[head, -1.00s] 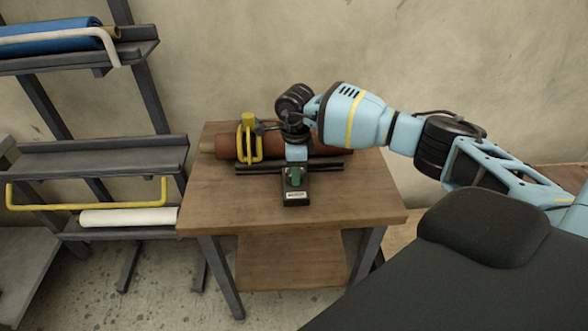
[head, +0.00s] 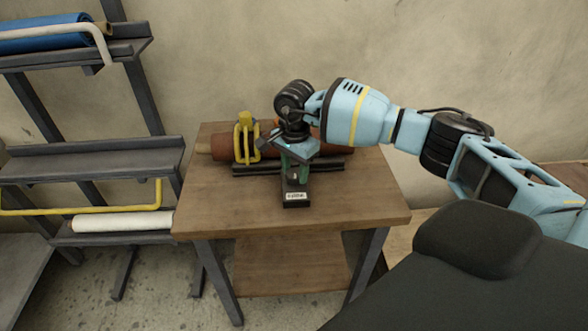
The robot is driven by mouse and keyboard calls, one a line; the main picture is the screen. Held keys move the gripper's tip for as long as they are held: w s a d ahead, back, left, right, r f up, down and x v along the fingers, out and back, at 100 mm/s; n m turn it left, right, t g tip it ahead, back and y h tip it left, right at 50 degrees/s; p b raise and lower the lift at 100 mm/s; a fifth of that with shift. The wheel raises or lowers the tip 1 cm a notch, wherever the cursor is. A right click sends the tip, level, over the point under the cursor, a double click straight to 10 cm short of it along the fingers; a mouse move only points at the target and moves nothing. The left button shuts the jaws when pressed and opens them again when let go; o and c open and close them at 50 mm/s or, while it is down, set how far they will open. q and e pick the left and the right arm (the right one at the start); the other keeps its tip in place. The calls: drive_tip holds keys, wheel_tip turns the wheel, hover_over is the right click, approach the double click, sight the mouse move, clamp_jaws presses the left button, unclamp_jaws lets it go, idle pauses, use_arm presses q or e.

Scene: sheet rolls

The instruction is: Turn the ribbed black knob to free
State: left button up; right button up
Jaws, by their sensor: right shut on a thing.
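My right gripper (head: 294,160) points down over a small black stand (head: 297,197) with a white label and a green part, near the middle of the table (head: 230,204). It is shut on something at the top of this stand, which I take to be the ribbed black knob. The knob itself is hidden behind the gripper, so its setting cannot be read. My left gripper is not in view.
A brown roll (head: 222,146) lies along a dark rail behind the stand, with a yellow clamp (head: 254,143) around it. A grey rack (head: 95,165) with blue and white rolls stands left. The table's front is clear.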

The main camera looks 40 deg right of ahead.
sight(295, 172)
drive_tip(key=shift+n, duration=0.3)
drive_tip(key=o, duration=1)
drive_tip(key=shift+r, duration=3.95)
